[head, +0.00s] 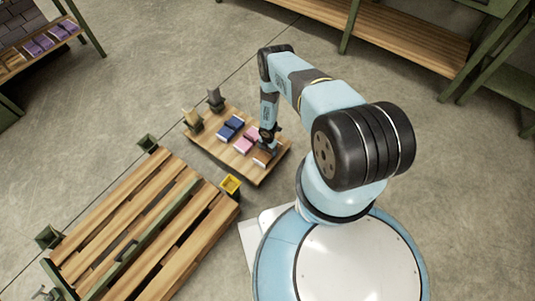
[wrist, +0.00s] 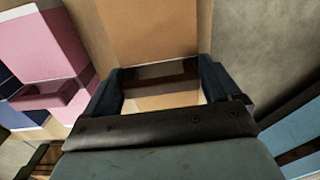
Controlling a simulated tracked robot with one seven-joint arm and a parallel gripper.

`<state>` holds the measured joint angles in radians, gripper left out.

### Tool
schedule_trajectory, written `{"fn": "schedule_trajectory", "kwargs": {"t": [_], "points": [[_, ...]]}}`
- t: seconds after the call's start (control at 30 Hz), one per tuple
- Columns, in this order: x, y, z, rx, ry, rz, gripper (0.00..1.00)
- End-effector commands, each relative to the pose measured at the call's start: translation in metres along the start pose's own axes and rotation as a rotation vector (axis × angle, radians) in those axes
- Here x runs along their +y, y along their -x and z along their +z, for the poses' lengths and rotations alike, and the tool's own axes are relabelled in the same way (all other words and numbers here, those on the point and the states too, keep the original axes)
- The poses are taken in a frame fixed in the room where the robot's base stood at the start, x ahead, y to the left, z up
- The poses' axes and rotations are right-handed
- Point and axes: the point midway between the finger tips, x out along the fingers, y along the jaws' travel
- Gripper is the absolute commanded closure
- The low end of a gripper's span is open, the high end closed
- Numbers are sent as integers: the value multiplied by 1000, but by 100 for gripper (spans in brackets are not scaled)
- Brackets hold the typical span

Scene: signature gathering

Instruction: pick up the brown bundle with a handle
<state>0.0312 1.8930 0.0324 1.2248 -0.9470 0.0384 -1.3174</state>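The brown bundle (head: 262,158) lies at the right corner of a low wooden table, beside a pink bundle, in the head view. In the wrist view the brown bundle (wrist: 153,30) fills the top middle, with its darker handle (wrist: 160,74) between my fingers. My gripper (wrist: 162,80) is down over the bundle with its fingers apart, one on each side of the handle. I cannot tell whether either finger touches it. In the head view my gripper (head: 268,145) is small and partly hides the bundle.
The low table (head: 252,173) also holds the pink bundle (head: 246,141), a blue bundle (head: 230,128) and two small upright objects at its far left. Shelves line the back; floor between is clear.

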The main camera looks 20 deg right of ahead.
Motion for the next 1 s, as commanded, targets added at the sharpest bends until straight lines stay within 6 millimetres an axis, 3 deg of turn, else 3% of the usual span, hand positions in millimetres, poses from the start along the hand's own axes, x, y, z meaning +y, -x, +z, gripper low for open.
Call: {"fn": "schedule_trajectory", "kwargs": {"t": [0.27, 0.63, 0.83, 1.0], "points": [[0, 0, 0, 0, 0, 0, 52], [1, 6, 0, 0, 2, 0, 52], [1, 31, 0, 0, 3, 0, 52], [-5, 52, -18, 0, 8, -3, 52]]}}
